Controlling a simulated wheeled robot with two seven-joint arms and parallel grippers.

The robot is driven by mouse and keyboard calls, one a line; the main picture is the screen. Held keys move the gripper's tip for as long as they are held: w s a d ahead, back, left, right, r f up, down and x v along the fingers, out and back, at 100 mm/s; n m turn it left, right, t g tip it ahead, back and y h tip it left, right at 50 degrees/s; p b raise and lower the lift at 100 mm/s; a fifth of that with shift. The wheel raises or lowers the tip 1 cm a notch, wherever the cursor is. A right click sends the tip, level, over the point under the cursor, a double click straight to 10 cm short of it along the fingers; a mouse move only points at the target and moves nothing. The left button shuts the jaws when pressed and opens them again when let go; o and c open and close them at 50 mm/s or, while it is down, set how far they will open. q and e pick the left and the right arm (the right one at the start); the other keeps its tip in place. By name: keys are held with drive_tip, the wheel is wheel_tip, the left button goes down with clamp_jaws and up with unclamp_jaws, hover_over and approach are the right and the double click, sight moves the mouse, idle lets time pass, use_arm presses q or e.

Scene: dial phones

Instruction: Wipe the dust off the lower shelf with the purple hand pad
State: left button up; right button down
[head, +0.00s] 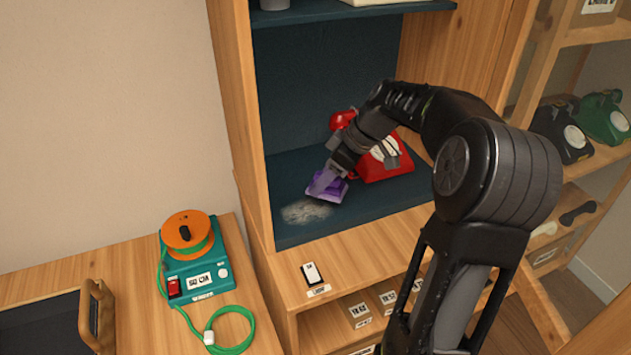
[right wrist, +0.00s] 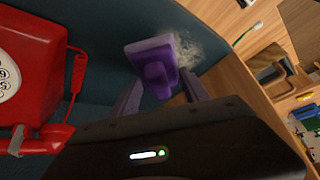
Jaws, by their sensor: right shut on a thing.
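The purple hand pad (head: 327,187) is on the dark blue lower shelf (head: 290,168) of the wooden cabinet. My right gripper (head: 328,178) is shut on the pad's handle; the right wrist view shows the pad (right wrist: 150,50) between the fingers (right wrist: 160,88). A pale grey patch of dust (head: 307,211) lies on the shelf just left of and in front of the pad. The dust also shows beside the pad in the right wrist view (right wrist: 190,48). My left gripper is out of view.
A red dial phone (head: 385,160) stands on the shelf close to the right of the pad, partly hidden by my right arm. The cabinet's left side panel (head: 240,120) bounds the shelf. A teal device with an orange reel (head: 187,240) stands on the left counter.

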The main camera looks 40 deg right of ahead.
sight(309, 186)
drive_tip(key=shift+d, duration=0.15)
drive_tip(key=shift+r, duration=0.1)
idle(0.3)
drive_tip(key=shift+w+a+b, duration=0.25)
drive_tip(key=shift+a+b, duration=0.05)
drive_tip(key=shift+a, duration=0.5)
drive_tip(key=shift+w+a+b, duration=0.25)
drive_tip(key=shift+a, duration=0.5)
drive_tip(key=shift+a+r, duration=0.1)
drive_tip(key=shift+a, duration=0.1)
drive_tip(key=shift+w+a, duration=0.1)
drive_tip(key=shift+w+a+r+b, duration=0.15)
drive_tip(key=shift+w+a, duration=0.15)
drive_tip(key=shift+a, duration=0.55)
drive_tip(key=shift+w+a+f+b, duration=0.15)
drive_tip(key=shift+w+a, duration=0.1)
drive_tip(key=shift+a, duration=0.55)
